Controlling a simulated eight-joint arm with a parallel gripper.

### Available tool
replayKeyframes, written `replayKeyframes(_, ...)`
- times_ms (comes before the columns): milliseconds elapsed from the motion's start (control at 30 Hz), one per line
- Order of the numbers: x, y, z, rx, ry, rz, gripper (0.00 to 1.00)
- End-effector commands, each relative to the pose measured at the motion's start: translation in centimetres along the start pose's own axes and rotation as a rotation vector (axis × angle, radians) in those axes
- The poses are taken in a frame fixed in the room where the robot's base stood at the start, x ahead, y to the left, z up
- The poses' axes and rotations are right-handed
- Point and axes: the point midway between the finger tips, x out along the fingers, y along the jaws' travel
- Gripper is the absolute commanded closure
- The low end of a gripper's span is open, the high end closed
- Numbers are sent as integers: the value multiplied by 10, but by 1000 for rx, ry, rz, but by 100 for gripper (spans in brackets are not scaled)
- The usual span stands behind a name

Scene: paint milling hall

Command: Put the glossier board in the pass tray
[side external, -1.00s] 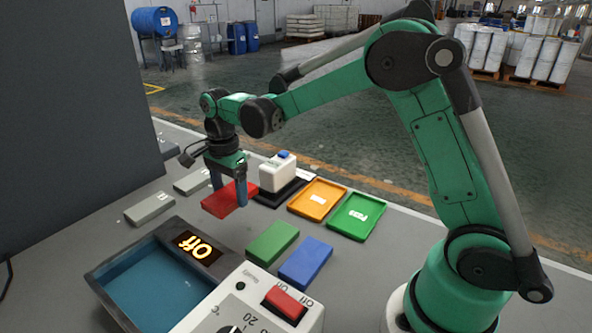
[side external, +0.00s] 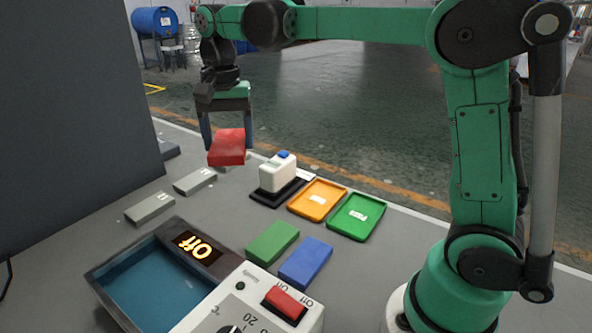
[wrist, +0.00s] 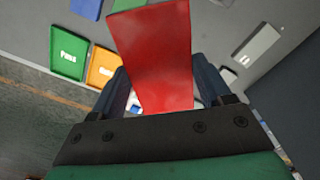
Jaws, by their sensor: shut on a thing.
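My gripper (side external: 227,132) is shut on a red board (side external: 227,152) and holds it in the air above the table. In the wrist view the red board (wrist: 155,55) lies between the fingers and has a smooth shine. A green board (side external: 272,242) and a blue board (side external: 306,262) lie side by side on the table. A green tray (side external: 343,234), marked "Pass" in the wrist view (wrist: 68,71), stands empty to the right. An orange tray (side external: 301,213) stands beside it; its label is too small to read.
A white device with a blue button (side external: 275,175) stands on a black base behind the trays. A bath with a blue basin (side external: 155,285), a display reading "Off" and a red switch (side external: 286,303) is in front. Grey blocks (side external: 149,208) lie at the left, near a dark panel (side external: 70,110).

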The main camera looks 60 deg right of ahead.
Motion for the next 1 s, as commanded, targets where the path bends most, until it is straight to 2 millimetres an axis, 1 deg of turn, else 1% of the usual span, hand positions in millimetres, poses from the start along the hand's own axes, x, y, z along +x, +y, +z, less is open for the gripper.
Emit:
replayKeyframes(33,2,3,4,-116,0,0,82)
replayKeyframes(100,5,8,9,-293,0,0,82)
replayKeyframes(200,8,13,16,-514,0,0,82)
replayKeyframes(300,11,18,21,-686,0,0,82)
replayKeyframes(400,13,20,24,-801,0,0,82)
replayKeyframes(500,14,22,26,-852,0,0,82)
replayKeyframes(567,14,21,25,-835,0,0,82)
replayKeyframes(667,12,17,21,-718,0,0,82)
replayKeyframes(767,8,12,14,-508,0,0,82)
replayKeyframes(1000,-2,-4,-4,112,0,0,82)
